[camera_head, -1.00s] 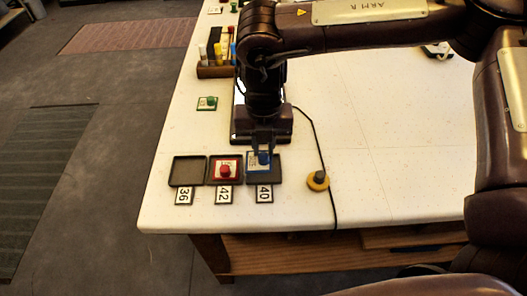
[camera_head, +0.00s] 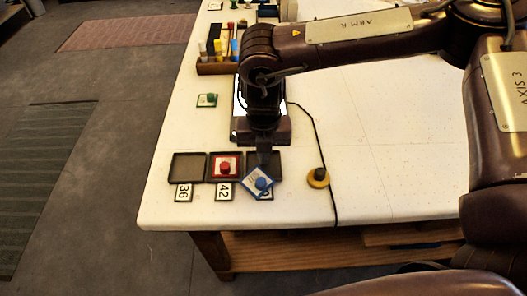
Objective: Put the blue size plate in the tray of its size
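The blue size plate (camera_head: 257,187) with its blue knob lies turned askew over the front rim of the right-hand tray (camera_head: 276,160). It covers most of that tray's label, which read 40 a second ago. My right gripper (camera_head: 264,162) points down over this tray, just behind the blue knob and seemingly apart from it. Its fingers are dark and overlap, so their opening is unclear. The middle tray (camera_head: 212,174), labelled 42, holds a red plate (camera_head: 225,167). The left tray (camera_head: 187,166), labelled 36, is empty. My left gripper is out of view.
A green-knobbed plate (camera_head: 207,100) lies farther back on the white table (camera_head: 390,150). A wooden box (camera_head: 217,69) of bottles stands behind it. The table's front edge is close.

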